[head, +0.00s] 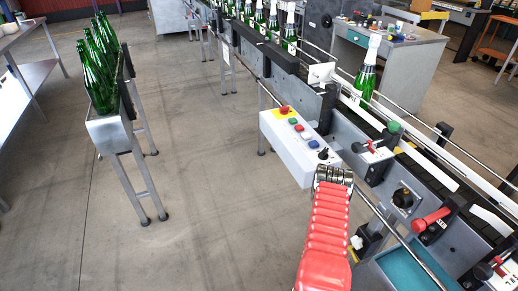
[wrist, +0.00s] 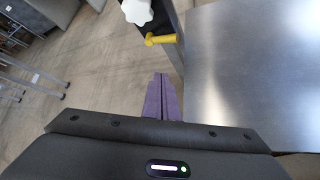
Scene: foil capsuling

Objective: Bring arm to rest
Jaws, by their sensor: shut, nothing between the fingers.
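My arm shows in the head view as a red ribbed sleeve with a dark banded joint at its far end, beside the white control box (head: 296,146). My gripper (wrist: 161,97) shows in the wrist view as two purple fingers, pressed together with nothing between them. The fingers point past a dark upright post that carries a yellow lever (wrist: 160,39) and a white knob (wrist: 137,11). A bare metal surface (wrist: 250,70) lies just to their right. I cannot make out the fingers in the head view.
The bottling conveyor (head: 395,115) runs diagonally, with a foil-topped green bottle (head: 366,72) on it and several more farther back. Green bottles (head: 97,72) stand in a rack at the left. The floor (head: 205,170) between is clear.

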